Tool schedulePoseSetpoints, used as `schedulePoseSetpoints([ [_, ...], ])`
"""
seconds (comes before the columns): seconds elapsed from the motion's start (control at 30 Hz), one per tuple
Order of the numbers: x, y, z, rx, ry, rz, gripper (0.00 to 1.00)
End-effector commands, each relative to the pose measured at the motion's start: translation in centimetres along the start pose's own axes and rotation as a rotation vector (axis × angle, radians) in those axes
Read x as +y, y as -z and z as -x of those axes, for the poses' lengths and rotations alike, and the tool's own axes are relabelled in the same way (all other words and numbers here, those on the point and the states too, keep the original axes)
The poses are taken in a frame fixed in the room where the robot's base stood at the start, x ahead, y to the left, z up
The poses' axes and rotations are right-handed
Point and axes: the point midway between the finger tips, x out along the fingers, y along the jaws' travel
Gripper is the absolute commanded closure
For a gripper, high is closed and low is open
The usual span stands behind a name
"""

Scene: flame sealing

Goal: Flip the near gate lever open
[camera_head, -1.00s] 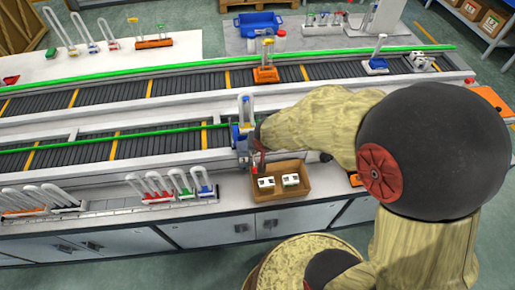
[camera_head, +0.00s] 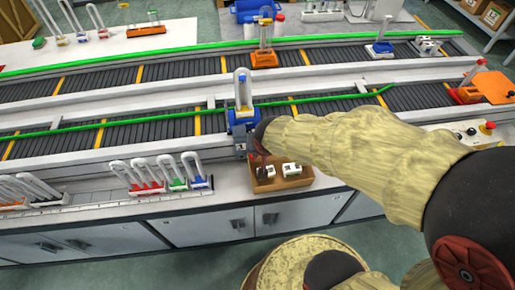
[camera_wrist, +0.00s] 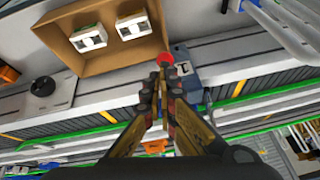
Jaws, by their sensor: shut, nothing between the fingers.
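The near gate is a small grey and blue block on the near conveyor's front edge (camera_head: 240,150). It also shows in the wrist view (camera_wrist: 190,72), with a dark mark on its face. The lever's red round knob (camera_wrist: 165,58) shows just beyond my fingertips in the wrist view. My gripper (camera_wrist: 162,75) is shut and empty, with its tips close to the knob and beside the block. I cannot tell whether they touch. In the head view my arm hides most of the gripper and the lever.
A cardboard box (camera_head: 264,187) with two white parts stands close by the gate. A blue carrier with a clear tube (camera_head: 242,112) is on the near conveyor at the gate. Racks of tubes (camera_head: 165,190) stand on the counter to the left. A green rail (camera_head: 150,121) runs along the conveyor.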

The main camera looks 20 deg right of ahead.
Motion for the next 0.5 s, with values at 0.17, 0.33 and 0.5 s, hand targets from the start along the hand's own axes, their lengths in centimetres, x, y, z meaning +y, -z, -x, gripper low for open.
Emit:
schedulePoseSetpoints([
  [0.17, 0.2, -1.0, -1.1, 0.002, 0.001, 0.0, 1.0],
  [0.33, 0.3, -1.5, -1.5, 0.001, 0.001, 0.0, 1.0],
  [0.5, 0.4, -1.6, -1.6, 0.001, 0.001, -0.001, 1.0],
])
